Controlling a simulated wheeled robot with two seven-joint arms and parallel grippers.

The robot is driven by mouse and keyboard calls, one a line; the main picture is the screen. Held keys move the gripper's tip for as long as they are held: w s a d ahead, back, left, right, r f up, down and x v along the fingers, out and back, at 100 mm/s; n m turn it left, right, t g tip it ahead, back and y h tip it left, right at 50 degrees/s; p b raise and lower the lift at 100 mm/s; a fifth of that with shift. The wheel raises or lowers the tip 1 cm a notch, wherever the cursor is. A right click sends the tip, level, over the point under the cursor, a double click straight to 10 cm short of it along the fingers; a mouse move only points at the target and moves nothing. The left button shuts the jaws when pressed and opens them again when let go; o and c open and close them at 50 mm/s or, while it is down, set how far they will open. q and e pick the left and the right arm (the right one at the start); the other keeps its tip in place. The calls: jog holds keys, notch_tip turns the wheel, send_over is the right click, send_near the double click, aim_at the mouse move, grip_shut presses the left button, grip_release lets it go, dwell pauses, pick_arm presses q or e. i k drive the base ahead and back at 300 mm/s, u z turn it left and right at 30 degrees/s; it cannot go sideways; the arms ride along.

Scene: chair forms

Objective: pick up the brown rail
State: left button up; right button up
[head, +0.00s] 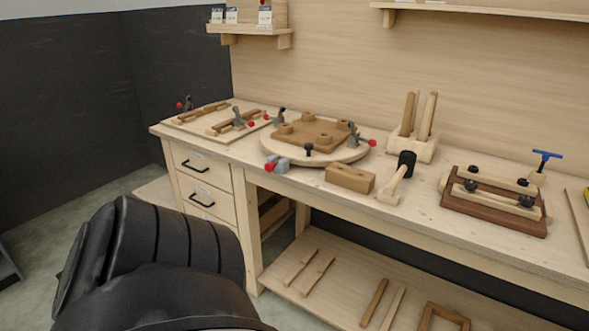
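A brown rail (374,303) lies on the low shelf under the bench, beside a paler rail (394,308) of similar length. On the bench's left end, two more brown bars, a rear one (203,111) and a front one (233,122), sit on a pale board with toggle clamps. I cannot tell for certain which of these the task names. Neither of my grippers is in view. A large black part of my own arm fills the lower left and hides part of the floor and bench front.
The workbench (425,213) carries a round clamping jig (350,156), a wooden block (350,178), a mallet (404,166), a leg holder (418,146) and a dark brown jig (480,219). The low shelf (345,271) also holds two short pale pieces and a brown frame (425,318).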

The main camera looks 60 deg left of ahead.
aim_at(370, 310)
jog(key=u, duration=2)
jog(key=i, duration=1.95)
